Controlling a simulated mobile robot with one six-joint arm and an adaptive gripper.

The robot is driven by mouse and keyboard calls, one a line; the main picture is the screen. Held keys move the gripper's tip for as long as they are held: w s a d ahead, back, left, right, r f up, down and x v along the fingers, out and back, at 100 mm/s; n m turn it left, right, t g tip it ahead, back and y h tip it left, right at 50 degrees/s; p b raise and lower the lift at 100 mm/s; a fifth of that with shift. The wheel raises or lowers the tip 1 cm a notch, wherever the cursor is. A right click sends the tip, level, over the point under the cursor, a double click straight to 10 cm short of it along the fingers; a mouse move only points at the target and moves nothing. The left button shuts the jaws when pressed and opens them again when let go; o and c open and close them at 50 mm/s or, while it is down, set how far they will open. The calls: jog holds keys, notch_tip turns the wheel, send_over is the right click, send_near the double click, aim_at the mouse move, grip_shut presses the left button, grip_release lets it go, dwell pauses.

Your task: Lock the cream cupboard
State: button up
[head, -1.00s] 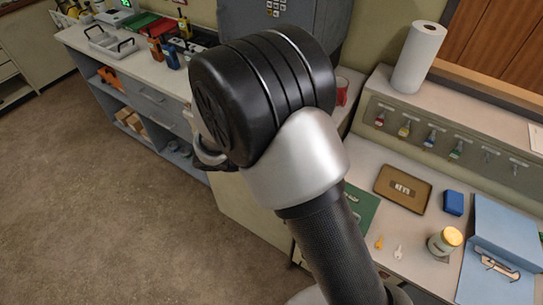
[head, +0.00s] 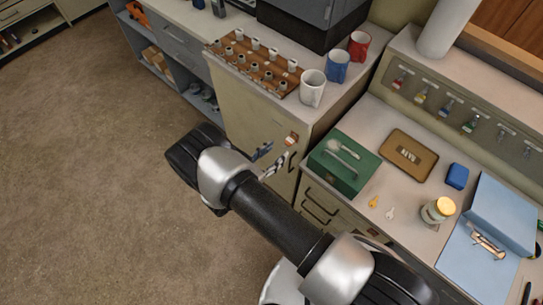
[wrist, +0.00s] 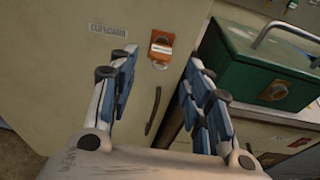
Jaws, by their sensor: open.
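The cream cupboard (head: 236,112) stands under the left counter and fills much of the wrist view (wrist: 60,60), where it bears a CUPBOARD label (wrist: 108,31). An orange lock plate (wrist: 161,48) with a white label is on its front, and it also shows in the head view (head: 291,139). I cannot make out the keyhole or how the lock is turned. A black handle (wrist: 153,110) is below the plate. The door looks shut. My gripper (head: 271,160) is open and empty in front of the door. In the wrist view its fingertips (wrist: 160,62) flank the plate.
A green box (head: 345,162) is on the desk right of the cupboard. An orange key (head: 374,201) and a pale key (head: 391,213) lie near a jar (head: 437,210). Tagged keys hang on a rail (head: 445,105). Mugs (head: 312,88) stand above the cupboard. The left floor is clear.

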aim_at(287, 144)
jog(key=b+x, duration=0.1)
jog(key=x, duration=0.4)
jog(key=shift+d+f, duration=0.1)
jog(key=shift+d, duration=0.05)
jog(key=shift+b+x, duration=0.4)
jog(key=shift+x, duration=0.65)
jog(key=shift+c, duration=0.2)
jog(key=c, duration=1)
jog(key=shift+o, duration=0.2)
